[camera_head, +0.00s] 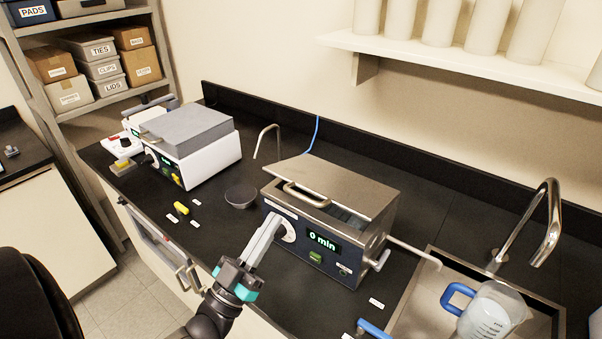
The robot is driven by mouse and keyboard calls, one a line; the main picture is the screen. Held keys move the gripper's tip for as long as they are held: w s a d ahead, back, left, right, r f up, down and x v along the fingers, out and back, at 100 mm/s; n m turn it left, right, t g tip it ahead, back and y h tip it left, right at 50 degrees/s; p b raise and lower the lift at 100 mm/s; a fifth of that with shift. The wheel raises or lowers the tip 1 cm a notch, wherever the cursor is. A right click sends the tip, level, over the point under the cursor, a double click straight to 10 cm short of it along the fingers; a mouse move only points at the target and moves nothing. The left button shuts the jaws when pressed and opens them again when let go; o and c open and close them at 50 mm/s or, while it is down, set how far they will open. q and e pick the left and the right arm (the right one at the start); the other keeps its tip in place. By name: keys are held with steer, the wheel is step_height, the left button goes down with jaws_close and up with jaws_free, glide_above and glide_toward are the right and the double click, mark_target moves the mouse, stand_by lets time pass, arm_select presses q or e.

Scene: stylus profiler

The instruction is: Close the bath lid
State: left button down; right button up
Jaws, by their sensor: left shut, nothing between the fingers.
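The bath (300,245) is a steel box with a dark front panel that reads "0 min", standing on the black counter. Its flat grey metal lid (345,185) lies over the top at a slight tilt, with a gap along the front right where the inside shows. A handle (305,195) sits on the lid's front left part. My left gripper (274,222) is shut and empty in front of the panel's left end, beside a round white dial (288,231) and below the lid handle. I cannot tell if it touches the panel. My right gripper is out of view.
A white instrument with a grey cover (195,140) stands at the left. A small dark bowl (240,196) and a bent metal tube (267,140) are left of the bath. A sink (425,305) with a blue-handled jug (490,312) is at the right.

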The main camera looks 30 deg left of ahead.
arm_select(q)
steer(key=w+r+p, duration=0.1)
steer(key=w, duration=0.6)
steer(key=shift+w+d+r, duration=0.2)
steer(key=shift+w+d, duration=0.15)
steer(key=shift+w, duration=0.05)
stand_by(0.3)
step_height(320, 180, down, 8)
steer(key=s+t+b, duration=0.1)
steer(key=t+b, duration=0.1)
steer(key=b, duration=0.9)
steer(key=shift+s, duration=0.15)
